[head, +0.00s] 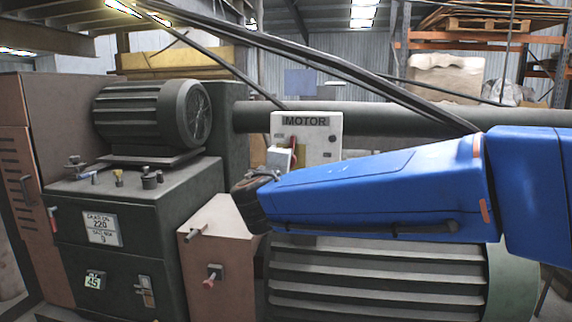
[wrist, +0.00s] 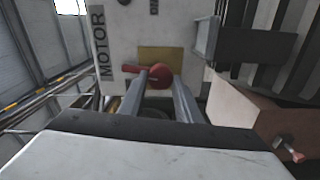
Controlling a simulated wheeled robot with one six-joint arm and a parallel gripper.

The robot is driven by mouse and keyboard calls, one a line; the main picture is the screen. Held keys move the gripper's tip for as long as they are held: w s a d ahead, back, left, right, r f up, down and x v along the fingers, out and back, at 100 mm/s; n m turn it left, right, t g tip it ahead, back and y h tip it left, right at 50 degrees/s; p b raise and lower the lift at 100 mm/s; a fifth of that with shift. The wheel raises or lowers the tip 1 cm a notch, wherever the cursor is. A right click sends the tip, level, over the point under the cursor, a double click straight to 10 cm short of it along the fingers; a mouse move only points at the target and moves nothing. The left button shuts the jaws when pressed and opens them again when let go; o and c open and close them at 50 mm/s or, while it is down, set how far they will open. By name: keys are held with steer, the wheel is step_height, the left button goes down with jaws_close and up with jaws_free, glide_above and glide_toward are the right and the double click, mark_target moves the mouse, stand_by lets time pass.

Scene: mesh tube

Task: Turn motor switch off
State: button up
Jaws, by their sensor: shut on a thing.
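The motor switch is a red rotary knob (wrist: 159,74) on a white box (wrist: 125,30) marked MOTOR. In the wrist view its lever points to the left of the picture, over a tan plate (wrist: 160,55). My gripper (wrist: 163,85) has its two grey fingers on either side of the knob and is shut on it. In the head view the white box (head: 322,150) stands behind the end of my blue arm. A bit of red (head: 293,147) shows at the box front, where my gripper and arm hide most of the switch.
A dark machine cabinet (head: 110,215) with a finned motor (head: 150,115) on top stands at the left. A pinkish box with a red-tipped lever (head: 209,281) is below my arm. A large finned motor housing (head: 375,285) lies under the arm. A thick pipe (head: 400,120) runs behind.

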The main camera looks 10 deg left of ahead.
steer(key=shift+n, duration=0.6)
steer(key=shift+f, duration=0.1)
steer(key=o, duration=1.1)
steer(key=shift+c, duration=0.2)
steer(key=s, duration=1.7)
steer(key=shift+s, duration=0.25)
